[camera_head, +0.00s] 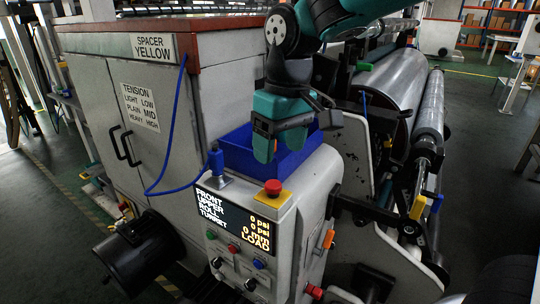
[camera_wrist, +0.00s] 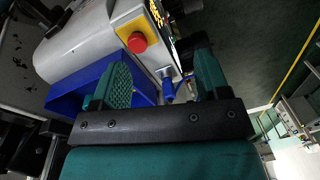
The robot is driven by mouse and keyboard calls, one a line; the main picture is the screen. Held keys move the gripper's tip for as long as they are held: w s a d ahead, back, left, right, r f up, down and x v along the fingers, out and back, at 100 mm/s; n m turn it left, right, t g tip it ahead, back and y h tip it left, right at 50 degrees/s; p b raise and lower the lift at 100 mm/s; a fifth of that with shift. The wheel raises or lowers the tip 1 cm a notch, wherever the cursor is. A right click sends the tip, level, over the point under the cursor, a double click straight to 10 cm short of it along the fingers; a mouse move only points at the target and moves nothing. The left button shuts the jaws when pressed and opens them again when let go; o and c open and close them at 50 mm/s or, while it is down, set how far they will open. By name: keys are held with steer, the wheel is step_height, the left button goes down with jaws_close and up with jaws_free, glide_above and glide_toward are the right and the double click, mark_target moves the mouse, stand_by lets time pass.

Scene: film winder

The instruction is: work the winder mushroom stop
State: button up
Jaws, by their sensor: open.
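The mushroom stop (camera_head: 273,187) is a red button on a yellow plate, on top of the winder's grey control console (camera_head: 308,190). In the wrist view the red mushroom stop (camera_wrist: 137,42) shows beyond my fingers, up and left of the gap between them. My gripper (camera_head: 271,145) is above and behind the stop in the head view, over a blue bin, apart from the stop. In the wrist view my gripper (camera_wrist: 165,80) has its two green fingers wide apart with nothing between them.
The blue bin (camera_head: 234,150) sits behind the stop, close under my gripper. A blue nozzle with a hose (camera_head: 216,162) stands left of the stop. A cabinet (camera_head: 100,80) rises at the left and film rollers (camera_head: 395,85) lie at the right. The console screen (camera_head: 235,217) faces front.

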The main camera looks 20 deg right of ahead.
step_height(320, 180, up, 4)
steer(key=m+h+p, duration=0.1)
steer(key=m+p, duration=0.1)
glide_above(273, 183)
step_height(273, 183, down, 17)
steer(key=p, duration=0.3)
steer(key=shift+f, duration=0.2)
